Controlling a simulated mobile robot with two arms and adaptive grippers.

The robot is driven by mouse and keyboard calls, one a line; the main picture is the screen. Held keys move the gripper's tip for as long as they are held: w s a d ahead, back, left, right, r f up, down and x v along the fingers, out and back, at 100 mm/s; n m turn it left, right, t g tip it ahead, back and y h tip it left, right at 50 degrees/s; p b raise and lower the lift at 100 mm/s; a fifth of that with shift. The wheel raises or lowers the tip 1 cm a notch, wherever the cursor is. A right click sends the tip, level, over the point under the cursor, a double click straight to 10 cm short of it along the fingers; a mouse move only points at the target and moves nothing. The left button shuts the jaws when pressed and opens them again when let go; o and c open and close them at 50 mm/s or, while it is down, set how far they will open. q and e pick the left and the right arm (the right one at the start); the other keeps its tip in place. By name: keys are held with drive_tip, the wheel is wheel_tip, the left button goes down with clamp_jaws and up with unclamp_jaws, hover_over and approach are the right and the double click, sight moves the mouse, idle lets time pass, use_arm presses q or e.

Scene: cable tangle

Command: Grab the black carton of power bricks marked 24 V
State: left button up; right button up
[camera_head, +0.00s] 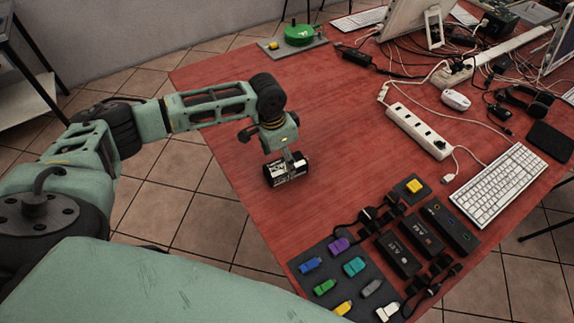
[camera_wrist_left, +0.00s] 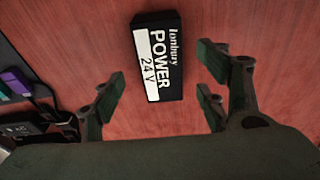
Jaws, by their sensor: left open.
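The black carton with a white label reading "POWER 24 V" (camera_wrist_left: 158,57) lies on the red table in the left wrist view. It also shows in the head view (camera_head: 286,173), under my left gripper and partly hidden by it. My left gripper (camera_wrist_left: 160,88) is open. Its fingers stand on either side of the carton's lower end, with a gap on each side, and I see no contact. In the head view my left gripper (camera_head: 289,160) points down at the carton from above. My right gripper is not in view.
A dark mat with several coloured connectors (camera_head: 344,278) and black power bricks (camera_head: 422,235) lie at the front right. A white power strip (camera_head: 419,131) and a keyboard (camera_head: 497,186) are farther right. The table's left edge is near the carton. Bare table surrounds it.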

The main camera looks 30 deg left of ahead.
use_arm(q)
drive_tip(key=f, duration=0.4)
drive_tip(key=shift+w+d+p, duration=0.2)
drive_tip(key=shift+w+p, duration=0.15)
drive_tip(key=shift+w+f, duration=0.1)
drive_tip(key=shift+f, duration=0.35)
drive_tip(key=c, duration=1.5)
drive_tip(key=shift+r, duration=0.1)
drive_tip(key=shift+c, duration=0.2)
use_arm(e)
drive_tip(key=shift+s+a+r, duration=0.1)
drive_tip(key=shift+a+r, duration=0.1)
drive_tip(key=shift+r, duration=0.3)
